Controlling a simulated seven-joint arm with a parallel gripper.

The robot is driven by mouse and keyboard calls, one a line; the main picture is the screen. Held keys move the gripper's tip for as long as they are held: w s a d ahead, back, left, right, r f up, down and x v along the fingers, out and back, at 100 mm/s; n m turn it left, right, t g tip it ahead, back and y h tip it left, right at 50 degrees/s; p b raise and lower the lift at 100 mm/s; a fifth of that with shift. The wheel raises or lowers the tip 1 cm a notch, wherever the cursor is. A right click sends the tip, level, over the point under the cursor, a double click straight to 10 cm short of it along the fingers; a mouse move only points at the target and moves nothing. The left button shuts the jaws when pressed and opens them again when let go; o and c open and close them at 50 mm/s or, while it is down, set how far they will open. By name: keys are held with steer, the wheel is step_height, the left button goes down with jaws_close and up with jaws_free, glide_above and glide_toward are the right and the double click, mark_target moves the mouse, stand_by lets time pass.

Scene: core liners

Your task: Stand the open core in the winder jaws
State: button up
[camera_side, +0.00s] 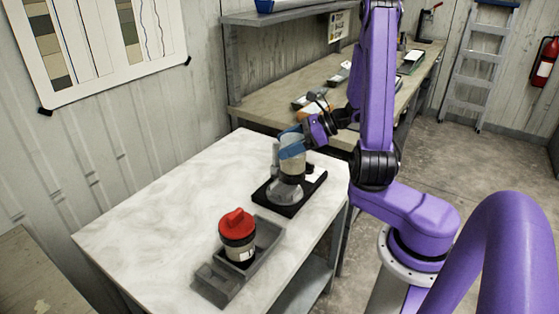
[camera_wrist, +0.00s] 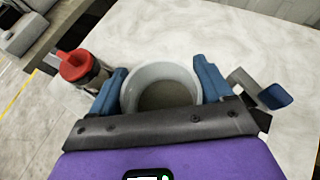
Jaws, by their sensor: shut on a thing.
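The open core (camera_side: 293,166) is a pale tube, held upright over the winder (camera_side: 287,192), a grey round base on a black plate. Whether the core's lower end rests in the winder jaws or hangs just above them I cannot tell. My gripper (camera_side: 291,143) is shut on the core near its top. In the wrist view the blue fingers of my gripper (camera_wrist: 160,82) press both sides of the core (camera_wrist: 160,72), whose open round mouth faces the camera. The jaws are hidden below it there.
A red-capped core (camera_side: 238,236) stands in a grey tray (camera_side: 268,236) at the front of the white table (camera_side: 160,215); its red cap also shows in the wrist view (camera_wrist: 76,66). A grey arm with a blue end (camera_wrist: 274,96) is right of my gripper. The table's left side is clear.

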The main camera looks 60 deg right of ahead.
steer(key=w+d+f, duration=0.1)
steer(key=w+f, duration=0.2)
steer(key=f, duration=0.4)
steer(key=shift+w+f, duration=0.15)
steer(key=shift+w, duration=0.1)
steer(key=shift+f, duration=0.15)
steer(key=o, duration=1.8)
